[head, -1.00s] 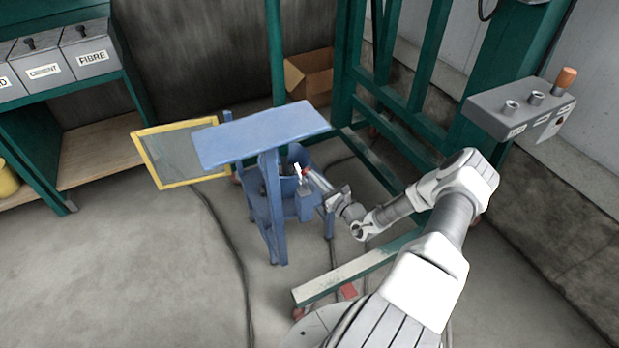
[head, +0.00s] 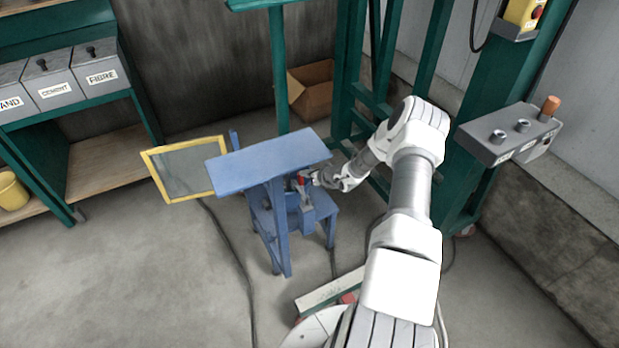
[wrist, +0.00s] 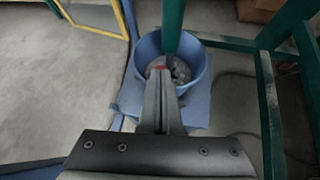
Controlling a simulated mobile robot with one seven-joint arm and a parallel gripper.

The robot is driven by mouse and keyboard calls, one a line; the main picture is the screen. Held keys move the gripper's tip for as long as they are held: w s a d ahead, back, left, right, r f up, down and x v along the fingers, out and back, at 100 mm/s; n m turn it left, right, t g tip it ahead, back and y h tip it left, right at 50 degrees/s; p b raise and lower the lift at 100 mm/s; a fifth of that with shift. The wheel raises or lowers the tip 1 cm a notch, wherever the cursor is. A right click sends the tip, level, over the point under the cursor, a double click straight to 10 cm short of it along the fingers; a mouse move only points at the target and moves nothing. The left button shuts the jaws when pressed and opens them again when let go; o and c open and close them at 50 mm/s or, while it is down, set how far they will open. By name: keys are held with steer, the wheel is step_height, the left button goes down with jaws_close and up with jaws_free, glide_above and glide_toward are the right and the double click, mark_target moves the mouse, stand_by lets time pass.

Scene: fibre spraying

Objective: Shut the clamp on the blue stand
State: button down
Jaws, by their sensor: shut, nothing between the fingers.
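The blue stand (head: 268,160) is in the middle of the head view, with a flat upper plate and a lower shelf. Under the plate is a small upright red piece (head: 300,180), seemingly the clamp's handle; the rest of the clamp is mostly hidden. My gripper (head: 314,178) is just right of that piece, partly hidden there. In the wrist view my gripper's fingers (wrist: 161,75) are together and empty, over the near rim of a blue bucket (wrist: 204,72). A bit of red shows at the fingertips; I cannot tell whether they touch it.
A green post (wrist: 172,25) crosses the bucket in the wrist view. A yellow-framed screen (head: 185,167) stands left of the stand. Green frame posts (head: 350,70) and a cardboard box (head: 312,92) are behind. A grey control box (head: 510,135) is at right.

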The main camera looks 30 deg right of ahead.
steer(key=shift+w, duration=0.5)
steer(key=shift+w+r, duration=0.15)
steer(key=shift+r, duration=0.05)
steer(key=shift+r, duration=0.1)
steer(key=p+v, duration=0.2)
steer(key=v, duration=1.2)
steer(key=shift+r+p, duration=0.2)
steer(key=shift+p, duration=0.1)
steer(key=shift+w, duration=0.1)
